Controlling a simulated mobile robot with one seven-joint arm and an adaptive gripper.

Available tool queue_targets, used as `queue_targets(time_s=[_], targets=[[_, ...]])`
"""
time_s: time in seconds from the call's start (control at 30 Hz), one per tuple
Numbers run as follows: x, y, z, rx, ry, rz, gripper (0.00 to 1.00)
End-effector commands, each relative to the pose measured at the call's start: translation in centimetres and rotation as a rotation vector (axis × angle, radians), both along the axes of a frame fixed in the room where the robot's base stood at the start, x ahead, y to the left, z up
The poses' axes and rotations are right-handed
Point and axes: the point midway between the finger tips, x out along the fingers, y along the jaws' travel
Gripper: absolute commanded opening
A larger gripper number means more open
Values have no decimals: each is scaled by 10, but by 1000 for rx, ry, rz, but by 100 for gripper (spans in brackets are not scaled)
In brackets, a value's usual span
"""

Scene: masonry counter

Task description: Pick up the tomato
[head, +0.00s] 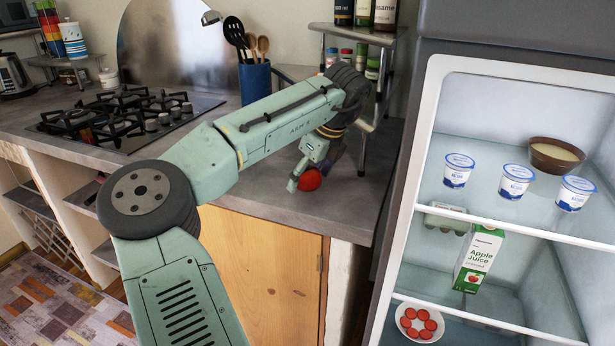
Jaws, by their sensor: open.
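The red tomato (311,180) sits on the grey counter near its front right corner. My gripper (299,184) is down at the tomato, with a finger on its left side. The finger partly covers the tomato's left edge. The other finger is hidden, and I cannot tell whether the gripper touches the tomato. My arm reaches across from the lower left and bends down over the counter.
A small metal shelf (362,34) with bottles and jars stands just behind my gripper. A blue utensil holder (255,80) and a gas hob (124,115) are to the left. The open fridge (432,120) is close on the right. Counter left of the tomato is partly hidden by my arm.

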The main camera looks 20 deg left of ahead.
Motion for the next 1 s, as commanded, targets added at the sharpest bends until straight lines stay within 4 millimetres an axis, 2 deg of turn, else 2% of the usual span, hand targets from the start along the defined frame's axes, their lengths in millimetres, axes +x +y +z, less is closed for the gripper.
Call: queue_targets(time_s=[0.07, 0.17, 0.9, 1.0], targets=[[0, 0, 0, 0, 0, 0, 76], [0, 0, 0, 0, 0, 1, 71], [0, 0, 1, 0, 0, 1, 22], [0, 0, 1, 1, -1, 1, 22]])
